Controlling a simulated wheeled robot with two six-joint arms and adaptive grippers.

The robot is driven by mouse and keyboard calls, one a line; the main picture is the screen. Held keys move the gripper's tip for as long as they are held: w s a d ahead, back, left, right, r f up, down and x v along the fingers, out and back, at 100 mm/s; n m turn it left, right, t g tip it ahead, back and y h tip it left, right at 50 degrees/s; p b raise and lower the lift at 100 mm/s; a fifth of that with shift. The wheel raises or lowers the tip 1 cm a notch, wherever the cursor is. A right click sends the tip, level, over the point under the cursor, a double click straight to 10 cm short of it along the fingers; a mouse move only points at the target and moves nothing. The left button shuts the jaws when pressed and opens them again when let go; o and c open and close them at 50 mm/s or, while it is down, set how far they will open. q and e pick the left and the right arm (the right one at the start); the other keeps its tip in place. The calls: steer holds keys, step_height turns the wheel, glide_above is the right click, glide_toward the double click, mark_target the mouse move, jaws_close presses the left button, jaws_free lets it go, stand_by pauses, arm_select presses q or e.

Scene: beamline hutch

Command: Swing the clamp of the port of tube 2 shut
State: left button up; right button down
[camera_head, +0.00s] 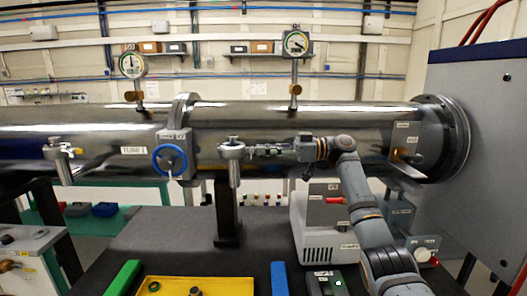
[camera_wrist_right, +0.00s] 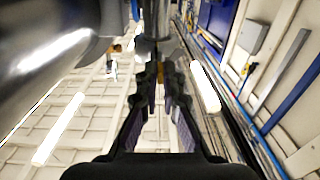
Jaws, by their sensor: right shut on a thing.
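Tube 2 (camera_head: 340,118) is the long shiny steel tube right of the flange with the blue handwheel. Its port (camera_head: 232,152) is a grey metal fitting on the tube's front side, above a dark post. My right gripper (camera_head: 256,150) reaches in from the right, with its fingertips at the port's right side. It is shut on the port's clamp, which is small and mostly hidden by the fingers. In the wrist view the right gripper's fingers (camera_wrist_right: 166,78) converge on a grey metal part (camera_wrist_right: 152,48). My left gripper is out of view.
A similar port (camera_head: 62,152) is on tube 1 at the left. The blue handwheel (camera_head: 169,161) is left of tube 2's port. Gauges (camera_head: 296,44) stand on top. A grey pump box (camera_head: 318,222) stands under my right arm. A yellow tray (camera_head: 215,285) lies in front.

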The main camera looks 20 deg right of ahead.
steer(key=c, duration=1.5)
jaws_free()
steer(key=shift+w, duration=0.1)
steer(key=v, duration=1.2)
